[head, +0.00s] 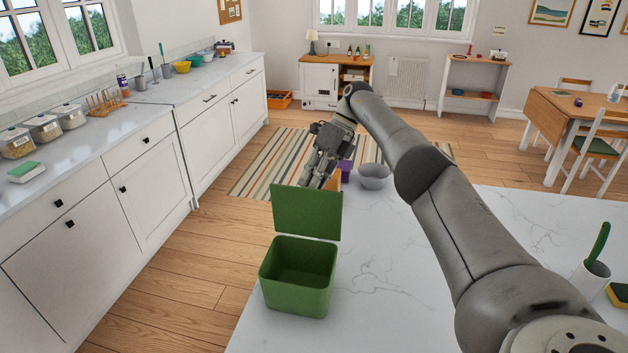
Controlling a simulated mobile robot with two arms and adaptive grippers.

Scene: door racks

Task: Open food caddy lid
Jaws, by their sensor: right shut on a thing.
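The green food caddy (297,291) stands at the left edge of the marble-topped counter. Its inside is visible and looks empty. The green lid (306,212) stands raised and roughly upright at the caddy's far side. My right gripper (319,181) is behind the lid's upper edge, and the lid hides its fingertips in part. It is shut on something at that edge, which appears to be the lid. My left gripper is not in view.
A grey bowl (374,178) and a purple item (346,171) stand behind the lid. A pot with a green-handled tool (592,272) and a yellow sponge (619,294) are at the right. The marble counter (400,290) is clear between.

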